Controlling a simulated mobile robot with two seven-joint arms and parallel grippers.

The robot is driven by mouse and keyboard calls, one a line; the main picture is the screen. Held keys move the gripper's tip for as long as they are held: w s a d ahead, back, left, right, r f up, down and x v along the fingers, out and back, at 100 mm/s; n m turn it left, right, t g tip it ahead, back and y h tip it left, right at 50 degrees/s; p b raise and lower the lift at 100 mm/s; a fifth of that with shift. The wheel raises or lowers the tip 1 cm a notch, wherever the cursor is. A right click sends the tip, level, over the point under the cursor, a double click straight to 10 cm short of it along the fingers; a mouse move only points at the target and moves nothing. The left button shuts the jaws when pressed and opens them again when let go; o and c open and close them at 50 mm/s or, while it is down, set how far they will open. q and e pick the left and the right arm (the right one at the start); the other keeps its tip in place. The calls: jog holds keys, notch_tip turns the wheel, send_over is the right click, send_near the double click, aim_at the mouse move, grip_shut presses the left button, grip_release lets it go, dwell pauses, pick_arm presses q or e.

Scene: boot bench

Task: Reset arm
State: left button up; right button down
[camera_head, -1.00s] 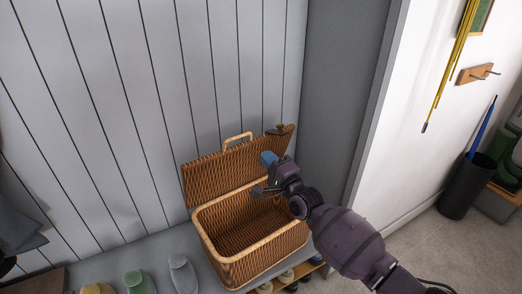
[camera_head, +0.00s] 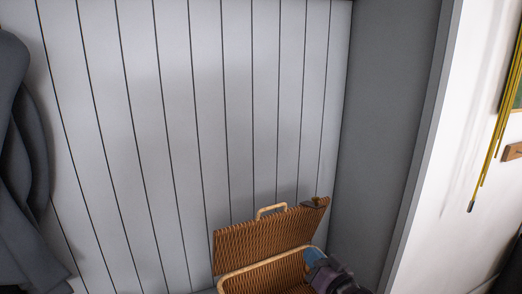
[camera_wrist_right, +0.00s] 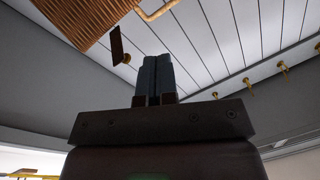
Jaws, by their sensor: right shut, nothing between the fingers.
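My right gripper (camera_head: 314,258) shows at the bottom of the head view, over the right side of a wicker basket (camera_head: 262,275). Its fingers are shut with nothing between them. The basket's lid (camera_head: 268,238) stands open, leaning back toward the panelled wall, with a light handle (camera_head: 271,211) on its top edge. In the right wrist view the shut fingers (camera_wrist_right: 154,80) point up at the middle, and the lid (camera_wrist_right: 85,18) shows at the upper left, apart from them. Most of the basket's body is cut off by the head view's lower edge. My left gripper is not in view.
A dark grey coat (camera_head: 22,160) hangs at the left. A grey panelled wall (camera_head: 180,130) stands behind the basket. Yellow cords (camera_head: 497,130) hang on the white wall at the right. Several brass hooks (camera_wrist_right: 282,67) show in the right wrist view.

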jog(key=s+d+f+g+h, duration=0.2)
jog(key=s+f, duration=0.5)
jog(key=s, duration=0.4)
jog(key=s+d+f+g+h, duration=0.1)
jog(key=s+d+f+h, duration=0.2)
jog(key=s+d+f, duration=0.4)
jog(key=s+d+f+g+h, duration=0.2)
jog(key=s+d+f, duration=0.3)
jog(key=s, duration=0.9)
notch_tip(320, 180, down, 2)
jog(key=shift+s+d+n+g+h, duration=0.2)
jog(key=shift+s+n+g+h, duration=0.15)
jog(key=shift+h, duration=0.45)
jog(key=shift+w+a, duration=0.1)
